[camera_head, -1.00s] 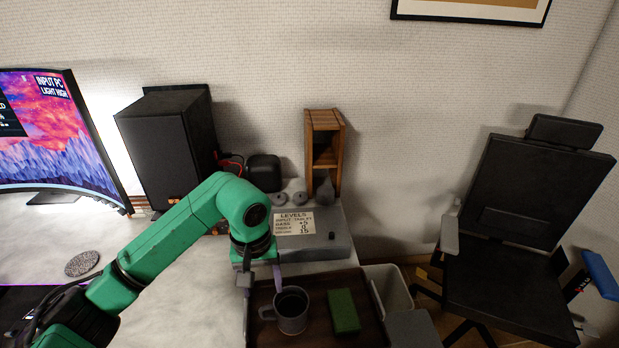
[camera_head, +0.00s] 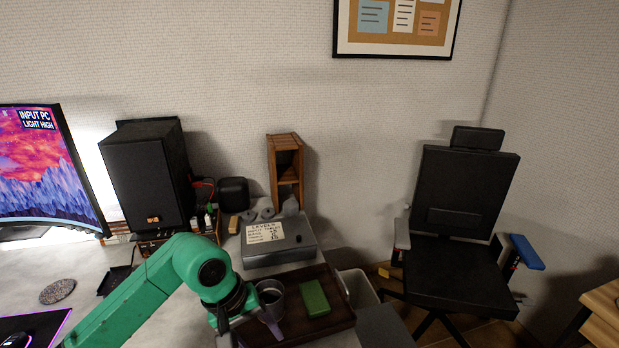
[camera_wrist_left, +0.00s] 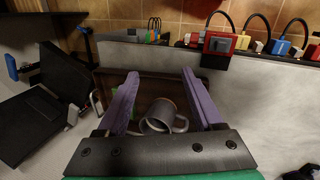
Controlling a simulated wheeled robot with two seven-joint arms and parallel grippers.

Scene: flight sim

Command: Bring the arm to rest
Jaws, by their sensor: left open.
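My left arm comes in from the left in the head view. Its gripper (camera_head: 246,326) is by the near left side of a dark tray (camera_head: 335,318). In the left wrist view the two purple fingers of the gripper (camera_wrist_left: 160,74) are spread wide with nothing held. A grey mug (camera_head: 271,299) stands on the tray just beyond the gripper; in the wrist view the mug (camera_wrist_left: 158,117) shows between the fingers, not gripped. I cannot tell the exact gap to it. My right gripper is not in view.
A green block (camera_head: 314,298) lies on the tray right of the mug. Behind are a grey box (camera_head: 280,246) with a levels card, a wooden stand (camera_head: 285,170) and a black speaker (camera_head: 148,177). A black chair (camera_head: 462,230) stands to the right.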

